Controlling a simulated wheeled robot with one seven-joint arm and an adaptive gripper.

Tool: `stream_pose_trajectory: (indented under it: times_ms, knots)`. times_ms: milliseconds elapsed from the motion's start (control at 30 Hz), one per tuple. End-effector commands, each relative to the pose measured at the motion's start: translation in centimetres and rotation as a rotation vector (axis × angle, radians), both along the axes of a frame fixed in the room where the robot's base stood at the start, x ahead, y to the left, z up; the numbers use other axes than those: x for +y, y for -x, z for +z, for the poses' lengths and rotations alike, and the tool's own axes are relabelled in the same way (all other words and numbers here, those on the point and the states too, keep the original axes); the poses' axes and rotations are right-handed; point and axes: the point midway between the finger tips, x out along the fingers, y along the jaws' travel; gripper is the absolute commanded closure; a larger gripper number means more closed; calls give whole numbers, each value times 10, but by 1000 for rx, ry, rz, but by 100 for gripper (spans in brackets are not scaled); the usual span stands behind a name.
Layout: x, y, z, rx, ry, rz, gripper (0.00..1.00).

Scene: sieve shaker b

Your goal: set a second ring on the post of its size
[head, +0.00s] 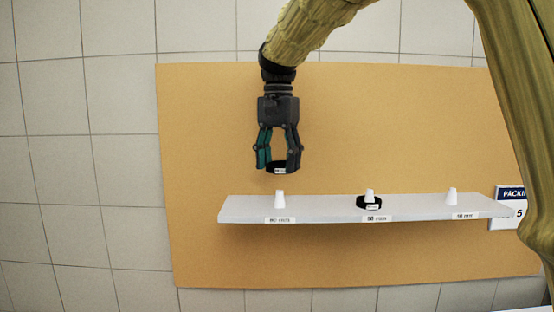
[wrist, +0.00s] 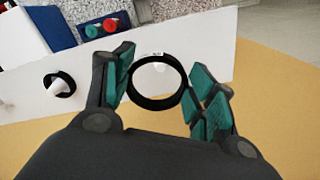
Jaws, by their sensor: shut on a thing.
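My gripper (head: 279,164) is shut on a black ring (head: 281,171) with a small white label. The ring hangs just above the left white post (head: 279,197) on the grey shelf, apart from it. In the wrist view the held ring (wrist: 157,104) sits between the teal finger pads, with a pale post partly showing through its opening. A second black ring (head: 361,203) lies around the base of the middle post (head: 370,194); it also shows in the wrist view (wrist: 49,82). The right post (head: 451,196) is bare. The size labels on the shelf edge are too small to read surely.
The narrow shelf (head: 325,208) stands over a tan table surface (head: 220,130) with free room around it. A white and blue sign (head: 510,193) is at the right end, partly behind my arm. The wrist view shows red (wrist: 110,25) and green (wrist: 91,31) round objects beyond the shelf.

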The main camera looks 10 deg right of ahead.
Motion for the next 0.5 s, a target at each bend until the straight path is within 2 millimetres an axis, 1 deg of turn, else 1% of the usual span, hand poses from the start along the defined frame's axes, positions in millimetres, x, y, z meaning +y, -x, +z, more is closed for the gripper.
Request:
stream_pose_trajectory:
  times_ms: [267, 500]
  knots:
    - [2, 0, -8, 2, 1, 2, 56]
    - [3, 0, -24, 3, 0, 4, 56]
